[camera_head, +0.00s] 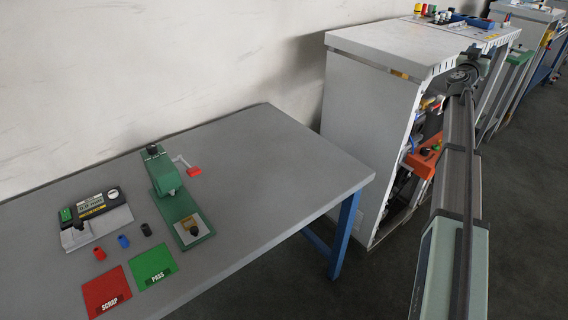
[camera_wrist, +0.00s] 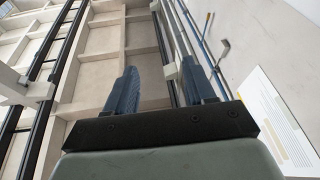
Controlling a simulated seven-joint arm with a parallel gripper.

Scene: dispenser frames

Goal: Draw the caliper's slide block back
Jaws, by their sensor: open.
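The caliper (camera_head: 92,213) looks like a grey bench gauge with a dark top, a small display and a green part at its left end. It lies on the left part of the grey table in the head view. Its slide block is too small to tell apart. My gripper (camera_wrist: 160,88) shows in the wrist view with two blue fingers spread apart and nothing between them. It points at a wall and ceiling, away from the table. My arm extends along the right side of the head view, well apart from the caliper.
A green press-like fixture (camera_head: 173,196) with a red-tipped lever stands right of the caliper. Red (camera_head: 99,254), blue (camera_head: 123,241) and black (camera_head: 146,229) small parts lie before it, near a red SCRAP mat (camera_head: 107,289) and green PASS mat (camera_head: 153,264). The table's right side is clear.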

